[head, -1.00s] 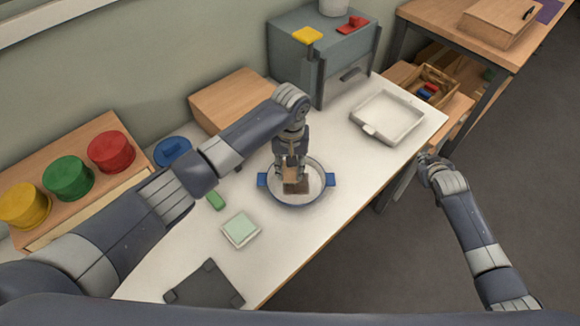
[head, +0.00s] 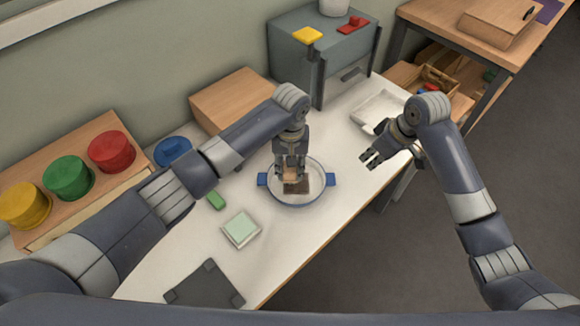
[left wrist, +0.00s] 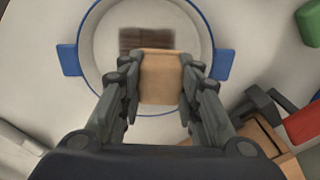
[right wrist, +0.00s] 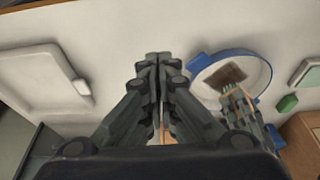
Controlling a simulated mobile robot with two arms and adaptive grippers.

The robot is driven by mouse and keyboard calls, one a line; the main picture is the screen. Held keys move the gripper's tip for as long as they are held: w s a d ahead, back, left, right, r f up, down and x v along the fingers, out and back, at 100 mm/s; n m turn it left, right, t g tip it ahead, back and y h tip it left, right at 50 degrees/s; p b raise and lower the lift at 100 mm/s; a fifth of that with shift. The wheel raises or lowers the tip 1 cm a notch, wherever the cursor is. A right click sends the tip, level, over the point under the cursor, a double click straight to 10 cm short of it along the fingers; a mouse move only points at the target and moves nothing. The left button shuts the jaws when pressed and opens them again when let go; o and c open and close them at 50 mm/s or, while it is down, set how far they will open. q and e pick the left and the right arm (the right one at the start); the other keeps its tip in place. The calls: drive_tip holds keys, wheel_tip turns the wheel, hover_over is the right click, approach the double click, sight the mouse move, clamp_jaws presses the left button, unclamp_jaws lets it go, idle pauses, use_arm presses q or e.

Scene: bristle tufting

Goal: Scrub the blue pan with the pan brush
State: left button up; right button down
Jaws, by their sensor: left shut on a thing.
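The blue pan (head: 314,190), white inside with a blue rim and two blue side handles, sits on the white table. My left gripper (head: 291,172) points down over it, shut on the wooden block of the pan brush (left wrist: 160,80). A dark brown patch (left wrist: 147,40) shows beside the block, over the pan floor; I cannot tell whether it is bristles or a stain. The right wrist view also shows the pan (right wrist: 207,80). My right gripper (head: 370,160) is empty, to the right of the pan above the table's edge, its fingers together in its wrist view (right wrist: 157,62).
A white tray (head: 364,112) lies behind my right gripper. A green block (head: 216,201), pale green square pad (head: 241,229) and dark mat (head: 204,287) lie nearer on the table. A wooden box (head: 225,98) and grey cabinet (head: 290,68) stand at the back.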

hover_over(357, 185)
drive_tip(key=shift+s+d+f, duration=0.1)
drive_tip(key=shift+d+f, duration=0.05)
drive_tip(key=shift+f, duration=0.7)
drive_tip(key=shift+s+d+f, duration=0.1)
drive_tip(key=shift+f, duration=0.7)
drive_tip(key=shift+s+d+f, duration=0.1)
drive_tip(key=shift+d+f, duration=0.05)
drive_tip(key=shift+f, duration=0.7)
drive_tip(key=shift+f, duration=2.7)
use_arm(q)
drive_tip(key=shift+f, duration=1.05)
